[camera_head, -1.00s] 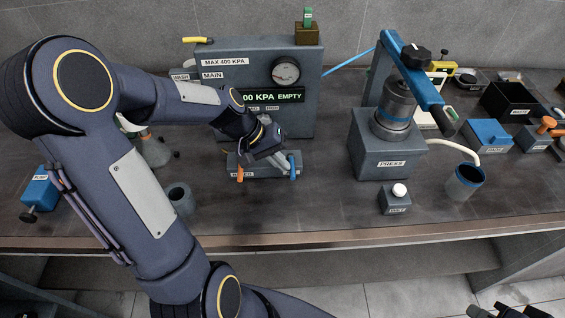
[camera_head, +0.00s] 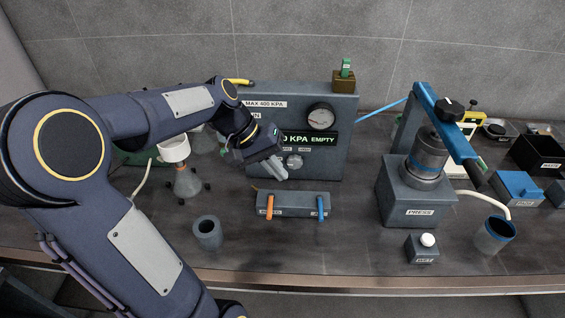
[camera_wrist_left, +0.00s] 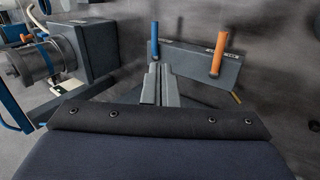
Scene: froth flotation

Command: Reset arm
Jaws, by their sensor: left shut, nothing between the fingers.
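My left arm comes in from the left in the head view. Its gripper (camera_head: 280,172) is shut and empty, raised in front of the grey pressure panel (camera_head: 345,150) with its gauge and green "EMPTY" display. The gripper is apart from the small grey valve block (camera_head: 292,209), which stands in front of the panel with an orange lever and a blue lever. In the left wrist view, the closed fingers (camera_wrist_left: 157,85) point toward the valve block (camera_wrist_left: 190,62), and the two levers stand beyond them. My right gripper is not in view.
The grey press (camera_head: 412,195) with its blue lever arm stands right of the panel. A small block with a white knob (camera_head: 422,248) and a dark blue-rimmed cup (camera_head: 493,237) stand before it. A hollow grey cylinder (camera_head: 208,233) stands near the front edge. A white-topped flask (camera_head: 186,181) is beside my arm.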

